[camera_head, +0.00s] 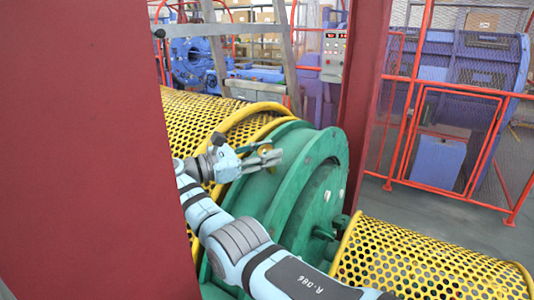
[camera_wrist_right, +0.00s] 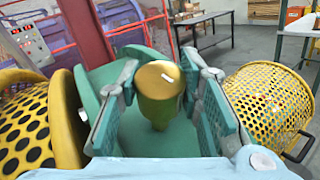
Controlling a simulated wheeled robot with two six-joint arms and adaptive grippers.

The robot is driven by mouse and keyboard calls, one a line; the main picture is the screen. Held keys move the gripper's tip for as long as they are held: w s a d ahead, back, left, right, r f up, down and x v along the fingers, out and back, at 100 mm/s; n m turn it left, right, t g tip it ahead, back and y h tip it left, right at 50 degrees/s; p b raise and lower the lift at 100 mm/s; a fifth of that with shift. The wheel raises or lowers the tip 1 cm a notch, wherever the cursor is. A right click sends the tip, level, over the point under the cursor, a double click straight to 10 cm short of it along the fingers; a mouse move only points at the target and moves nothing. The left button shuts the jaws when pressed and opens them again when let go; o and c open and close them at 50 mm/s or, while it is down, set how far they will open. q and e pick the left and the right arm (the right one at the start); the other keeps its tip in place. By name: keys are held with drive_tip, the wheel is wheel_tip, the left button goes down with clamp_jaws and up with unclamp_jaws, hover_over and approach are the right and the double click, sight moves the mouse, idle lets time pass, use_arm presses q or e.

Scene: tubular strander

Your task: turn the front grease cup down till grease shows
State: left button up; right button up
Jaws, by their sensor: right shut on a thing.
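The front grease cup (camera_wrist_right: 160,88) is a brass-yellow cup with a rounded top and a small pale mark on it. It stands on the green machine housing (camera_head: 290,160) and fills the middle of the right wrist view. My right gripper (camera_wrist_right: 165,100) has its two teal-padded fingers on either side of the cup and is shut on it. In the head view my right gripper (camera_head: 262,160) lies across the top of the green housing, and only a little of the cup shows by the fingers. I see no grease around the cup. My left gripper is not in view.
Yellow perforated guards (camera_head: 430,262) flank the green housing. A dark red post (camera_head: 362,90) stands behind it and a wide red panel (camera_head: 80,150) fills the left. A red mesh fence (camera_head: 455,130) and a control box (camera_head: 333,50) are farther back.

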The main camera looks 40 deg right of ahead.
sight(266, 147)
drive_tip(key=o, duration=1.2)
drive_tip(key=shift+w, duration=0.1)
wheel_tip(266, 147, up, 10)
